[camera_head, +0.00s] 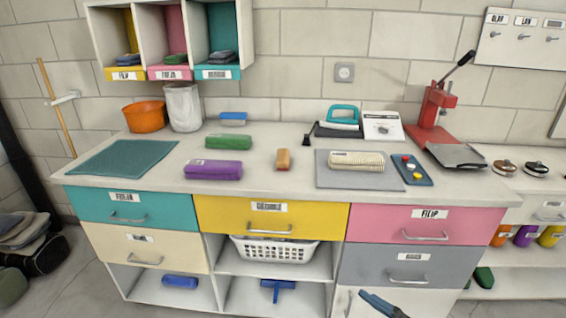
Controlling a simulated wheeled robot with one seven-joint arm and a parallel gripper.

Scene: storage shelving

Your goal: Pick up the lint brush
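No object is clearly labelled as the lint brush. A small orange-brown block-like item (283,160), perhaps a brush, lies on the middle of the worktop. A blue T-shaped item (278,287) with a wide head and short handle sits in the lower middle shelf bay; it could also be a brush. What looks like my gripper (376,304), dark and blue-grey, shows at the bottom edge in front of the white lower door. It is apart from both items, and most of it is cut off by the frame. Its opening cannot be made out.
The worktop (265,183) holds purple (213,170) and green (229,142) rolls, a cream ribbed roll (357,161) on a grey mat, an orange bowl (146,116) and a red press (434,112). Drawers and a white basket (274,249) are below. Bare worktop surrounds the orange-brown item.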

